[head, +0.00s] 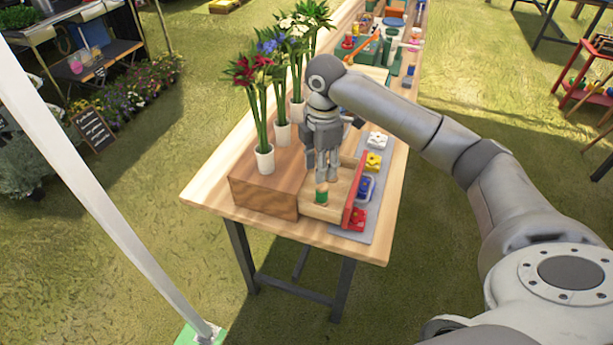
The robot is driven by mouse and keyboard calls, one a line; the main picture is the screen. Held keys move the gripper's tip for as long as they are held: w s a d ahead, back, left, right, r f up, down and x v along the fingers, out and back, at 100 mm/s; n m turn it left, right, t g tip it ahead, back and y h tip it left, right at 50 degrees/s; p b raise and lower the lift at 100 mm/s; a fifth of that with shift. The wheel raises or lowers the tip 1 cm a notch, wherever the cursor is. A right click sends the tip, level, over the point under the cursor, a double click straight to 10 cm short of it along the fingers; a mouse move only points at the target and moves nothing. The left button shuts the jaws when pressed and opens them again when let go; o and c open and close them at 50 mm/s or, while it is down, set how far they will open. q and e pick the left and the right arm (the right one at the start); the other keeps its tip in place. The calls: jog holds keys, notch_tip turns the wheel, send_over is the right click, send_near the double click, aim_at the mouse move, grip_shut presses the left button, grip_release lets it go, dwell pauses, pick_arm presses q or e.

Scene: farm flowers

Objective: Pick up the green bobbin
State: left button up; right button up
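The green bobbin (321,197) stands in the near part of an open wooden drawer (312,212). A light tan end shows on top of it. My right gripper (325,178) points down over the drawer, with its fingertips just above the bobbin or at its top. I cannot tell whether the fingers touch it or how far apart they are. My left gripper is not in view.
The drawer's red front (355,193) faces a grey mat (366,218) with small red, blue, yellow and white items. The wooden box (262,200) carries flowers in white vases (264,160) beside my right gripper. More items crowd the table's far end.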

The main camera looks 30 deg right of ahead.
aim_at(322, 185)
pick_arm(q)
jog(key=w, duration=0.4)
pick_arm(e)
jog(key=shift+w+d, duration=0.45)
jog(key=shift+w, duration=0.25)
jog(key=f, duration=0.1)
jog(key=s+f, duration=0.1)
jog(key=f, duration=0.2)
jog(key=shift+s+p, duration=0.25)
jog(key=shift+p, duration=0.05)
jog(key=shift+w+f, duration=0.15)
jog(key=shift+f, duration=0.15)
notch_tip(322, 185, down, 4)
jog(key=shift+f+p, duration=0.15)
jog(key=shift+p, duration=0.45)
jog(key=shift+f, duration=0.25)
jog(key=shift+c, duration=0.5)
jog(key=c, duration=0.5)
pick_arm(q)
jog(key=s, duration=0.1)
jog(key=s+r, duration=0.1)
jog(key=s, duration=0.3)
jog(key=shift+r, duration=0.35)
pick_arm(e)
jog(key=shift+c, duration=0.3)
